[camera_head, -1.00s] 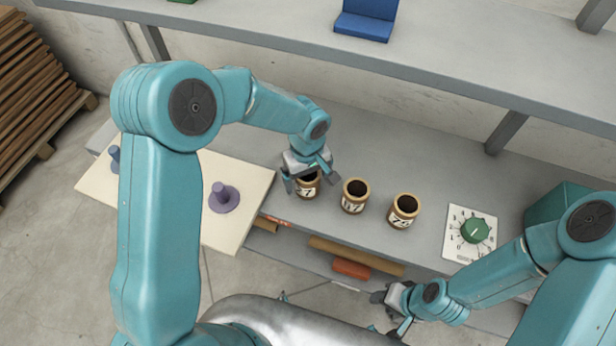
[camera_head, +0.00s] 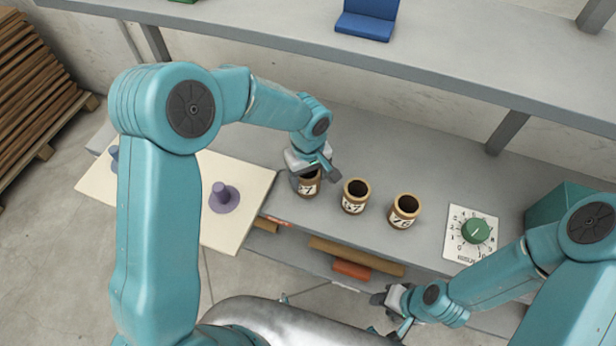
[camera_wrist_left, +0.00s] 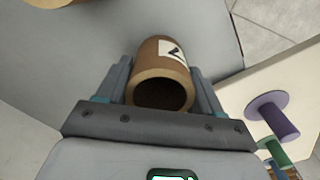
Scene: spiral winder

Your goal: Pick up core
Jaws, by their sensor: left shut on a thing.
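Three brown tube cores with white number labels stand in a row on the grey bench. The leftmost core (camera_head: 309,186) is between the fingers of my left gripper (camera_head: 314,179), which is shut on it. In the left wrist view the same core (camera_wrist_left: 162,78) shows its open end toward the camera, with the gripper fingers (camera_wrist_left: 160,92) on both sides. The middle core (camera_head: 355,197) and the right core (camera_head: 404,212) stand upright and free. My right gripper (camera_head: 392,310) is at the bench's front edge; its finger opening cannot be told.
A cream board with a purple spindle (camera_head: 222,197) lies left of the cores; the spindle also shows in the left wrist view (camera_wrist_left: 272,116). A green dial (camera_head: 476,230) is at the right. A shelf with a blue holder (camera_head: 365,20) is above. An orange roll (camera_head: 351,270) lies below.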

